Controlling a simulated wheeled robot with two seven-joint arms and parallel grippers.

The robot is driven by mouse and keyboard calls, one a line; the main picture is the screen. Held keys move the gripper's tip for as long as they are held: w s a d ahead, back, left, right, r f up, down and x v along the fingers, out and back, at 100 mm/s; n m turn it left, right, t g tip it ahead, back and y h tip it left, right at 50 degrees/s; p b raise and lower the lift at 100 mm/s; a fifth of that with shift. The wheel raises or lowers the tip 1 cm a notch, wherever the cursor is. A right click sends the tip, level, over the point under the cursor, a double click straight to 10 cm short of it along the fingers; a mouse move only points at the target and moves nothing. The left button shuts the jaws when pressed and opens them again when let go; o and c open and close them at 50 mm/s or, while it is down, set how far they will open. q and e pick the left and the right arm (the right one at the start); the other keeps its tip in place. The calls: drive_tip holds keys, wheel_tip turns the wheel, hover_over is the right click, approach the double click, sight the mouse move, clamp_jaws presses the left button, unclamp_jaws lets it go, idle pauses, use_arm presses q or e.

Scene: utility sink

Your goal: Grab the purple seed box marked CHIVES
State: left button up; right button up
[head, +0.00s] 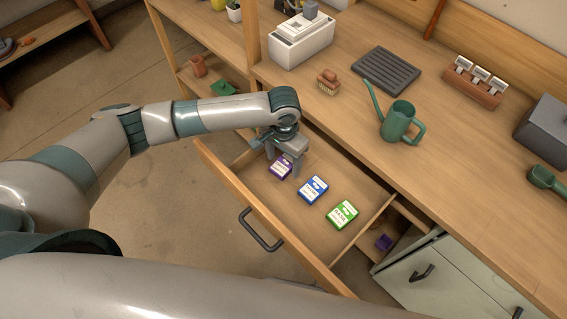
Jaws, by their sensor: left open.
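A purple seed box (280,169) lies in the open wooden drawer (262,205), at the left end of a row of three boxes. Its label is too small to read. My left gripper (285,158) is open at this box, with its fingers pointing down. The gripper hides part of the box, and I cannot tell whether the fingers touch it. A blue seed box (313,189) and a green seed box (342,214) lie to its right, apart from each other. My right gripper is out of view.
A divider (362,232) separates a narrow side compartment holding a small purple item (384,242). The counter above the drawer carries a green watering can (398,122), a brush (328,82) and a dark ribbed tray (372,74). The drawer's front has a black handle (260,230).

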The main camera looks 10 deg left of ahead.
sight(284, 164)
use_arm(q)
drive_tip(key=shift+f, duration=0.2)
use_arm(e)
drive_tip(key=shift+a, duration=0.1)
use_arm(q)
drive_tip(key=c, duration=1.1)
drive_tip(key=shift+r, duration=0.15)
